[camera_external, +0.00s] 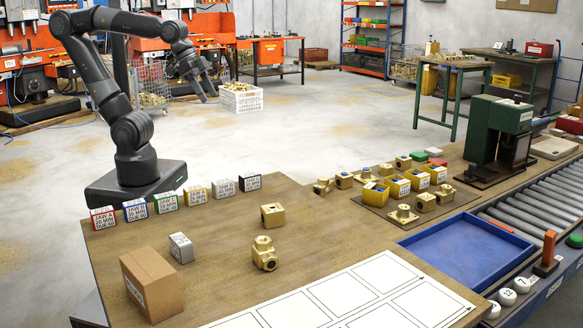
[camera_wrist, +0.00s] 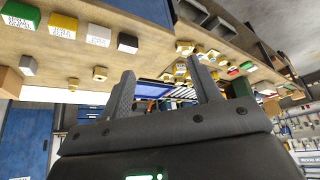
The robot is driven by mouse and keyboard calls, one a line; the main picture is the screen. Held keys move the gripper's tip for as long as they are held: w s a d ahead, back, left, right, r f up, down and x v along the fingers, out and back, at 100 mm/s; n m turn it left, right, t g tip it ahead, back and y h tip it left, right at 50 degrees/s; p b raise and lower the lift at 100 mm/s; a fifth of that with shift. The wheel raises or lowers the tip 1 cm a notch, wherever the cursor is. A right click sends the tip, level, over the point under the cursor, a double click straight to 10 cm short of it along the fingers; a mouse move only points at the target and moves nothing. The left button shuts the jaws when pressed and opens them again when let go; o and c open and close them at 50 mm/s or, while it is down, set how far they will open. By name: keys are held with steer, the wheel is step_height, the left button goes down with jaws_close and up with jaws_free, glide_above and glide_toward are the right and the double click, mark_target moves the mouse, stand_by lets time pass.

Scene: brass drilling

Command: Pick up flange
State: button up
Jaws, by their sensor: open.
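Brass pieces that look like flanges, with a flat base and a raised hub, sit on the dark mat at the right of the table. One flange-like piece (camera_external: 403,214) is at the mat's front edge, and another (camera_external: 446,191) is farther right. I cannot tell which one the task names. My gripper (camera_external: 207,92) is raised above the floor behind the table, far from these pieces. In the wrist view my gripper (camera_wrist: 162,70) has its two fingers apart with nothing between them. The table looks upside down there, and the brass pieces are small.
A brass block (camera_external: 272,215) and a brass fitting (camera_external: 264,258) stand on the table. A cardboard box (camera_external: 153,285), a grey block (camera_external: 181,248) and a row of labelled jaw boxes (camera_external: 165,202) are at left. A blue tray (camera_external: 470,250), a green machine (camera_external: 497,130) and rollers lie at right.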

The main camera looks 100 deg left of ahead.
steer(key=w+a+r, duration=0.2)
steer(key=w+a, duration=0.1)
steer(key=w, duration=1.2)
steer(key=g, duration=0.1)
glide_above(366, 170)
steer(key=s, duration=0.3)
step_height(366, 170, down, 26)
steer(key=shift+w+r, duration=0.15)
steer(key=shift+r, duration=0.1)
steer(key=shift+a+x, duration=0.2)
steer(key=shift+x, duration=2.6)
steer(key=shift+c, duration=0.3)
steer(key=shift+r, duration=0.1)
jaws_close()
